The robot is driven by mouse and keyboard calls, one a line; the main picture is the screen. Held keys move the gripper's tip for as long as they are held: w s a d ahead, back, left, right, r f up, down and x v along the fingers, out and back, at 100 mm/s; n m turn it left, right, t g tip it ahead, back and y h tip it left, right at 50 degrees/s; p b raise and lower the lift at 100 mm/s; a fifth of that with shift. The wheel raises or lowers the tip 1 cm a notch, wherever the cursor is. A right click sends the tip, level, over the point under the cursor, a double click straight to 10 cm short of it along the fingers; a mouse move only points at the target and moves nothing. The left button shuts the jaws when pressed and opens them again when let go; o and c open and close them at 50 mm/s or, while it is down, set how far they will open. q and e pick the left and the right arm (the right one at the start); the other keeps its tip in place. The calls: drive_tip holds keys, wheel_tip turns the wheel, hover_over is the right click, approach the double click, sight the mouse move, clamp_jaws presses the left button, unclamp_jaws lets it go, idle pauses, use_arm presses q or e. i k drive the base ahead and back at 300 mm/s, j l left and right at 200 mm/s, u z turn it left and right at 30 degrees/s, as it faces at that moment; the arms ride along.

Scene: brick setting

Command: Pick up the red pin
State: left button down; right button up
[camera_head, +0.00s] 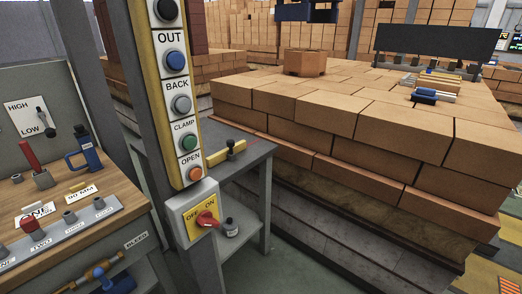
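Two red pieces that could be the red pin show on the wooden bench top at the left. One is a short red peg (28,222) in a grey strip (62,230), by the label TWO; several grey pegs stand in the same strip. The other is a longer, slightly tilted red cylinder (29,154) in a grey base (43,180) further back. I cannot tell which is the pin. Neither of my grippers is in view.
A post with push buttons (180,95) and a yellow box with a red OFF/ON switch (207,218) stands right of the bench (120,200). A blue tool (86,150) stands behind the pegs. A large brick stack (350,125) fills the right.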

sight(30, 223)
drive_tip(key=j+u, duration=0.1)
drive_tip(key=u, duration=1.6)
drive_tip(key=k+j, duration=0.05)
drive_tip(key=j, duration=0.05)
